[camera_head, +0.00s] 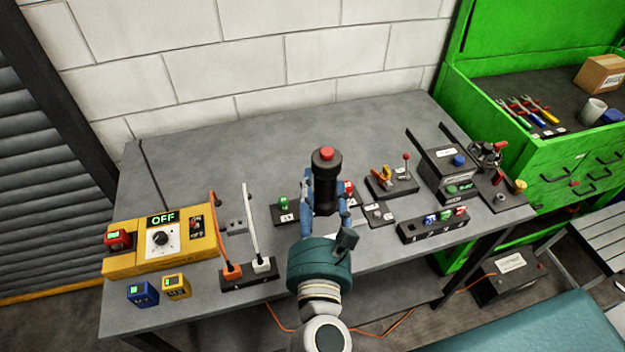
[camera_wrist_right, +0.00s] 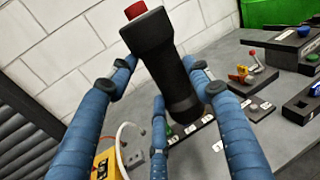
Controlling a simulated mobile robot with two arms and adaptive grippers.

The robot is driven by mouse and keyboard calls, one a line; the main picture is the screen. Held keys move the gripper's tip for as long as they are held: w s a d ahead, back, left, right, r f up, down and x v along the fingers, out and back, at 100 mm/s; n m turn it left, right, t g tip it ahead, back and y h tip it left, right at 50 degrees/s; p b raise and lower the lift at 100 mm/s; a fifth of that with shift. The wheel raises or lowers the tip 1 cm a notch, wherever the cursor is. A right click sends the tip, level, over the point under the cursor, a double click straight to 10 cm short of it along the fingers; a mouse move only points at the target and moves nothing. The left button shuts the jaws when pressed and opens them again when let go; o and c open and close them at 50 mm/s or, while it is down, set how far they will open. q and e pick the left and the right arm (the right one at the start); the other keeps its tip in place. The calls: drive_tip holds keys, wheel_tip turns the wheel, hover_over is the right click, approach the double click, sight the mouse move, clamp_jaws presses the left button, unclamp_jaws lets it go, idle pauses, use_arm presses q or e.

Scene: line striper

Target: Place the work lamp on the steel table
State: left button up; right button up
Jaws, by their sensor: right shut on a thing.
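The work lamp (camera_head: 326,166) is a black cylinder with a wider head and a red cap on top. My right gripper (camera_head: 323,196) is shut on it, with blue fingers around its body. In the right wrist view the lamp (camera_wrist_right: 162,68) stands tilted between the blue fingers of the right gripper (camera_wrist_right: 168,105). The grey steel table (camera_head: 230,135) lies behind and below the lamp. In the head view the lamp covers part of the table's middle; I cannot tell how high it is above the top. My left gripper is not in view.
A yellow control box (camera_head: 185,255) reading OFF stands on the table's left, beside a power strip (camera_head: 250,280) with plugs. Several small devices, including a dark box (camera_head: 450,170), fill the right side. The table's back middle is clear. A green tool cabinet (camera_head: 560,160) stands at right.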

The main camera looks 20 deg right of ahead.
sight(320, 205)
wheel_tip(320, 205, down, 4)
drive_tip(key=b, duration=0.3)
drive_tip(key=shift+w+d+f+b, duration=0.1)
drive_tip(key=shift+f+b, duration=0.05)
drive_tip(key=shift+b, duration=0.25)
wheel_tip(320, 205, down, 16)
drive_tip(key=b, duration=1.4)
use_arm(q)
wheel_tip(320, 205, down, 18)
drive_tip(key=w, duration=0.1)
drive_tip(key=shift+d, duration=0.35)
use_arm(e)
drive_tip(key=shift+r, duration=0.2)
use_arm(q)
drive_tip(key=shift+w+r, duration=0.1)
use_arm(e)
drive_tip(key=shift+f, duration=0.2)
drive_tip(key=o, duration=1.4)
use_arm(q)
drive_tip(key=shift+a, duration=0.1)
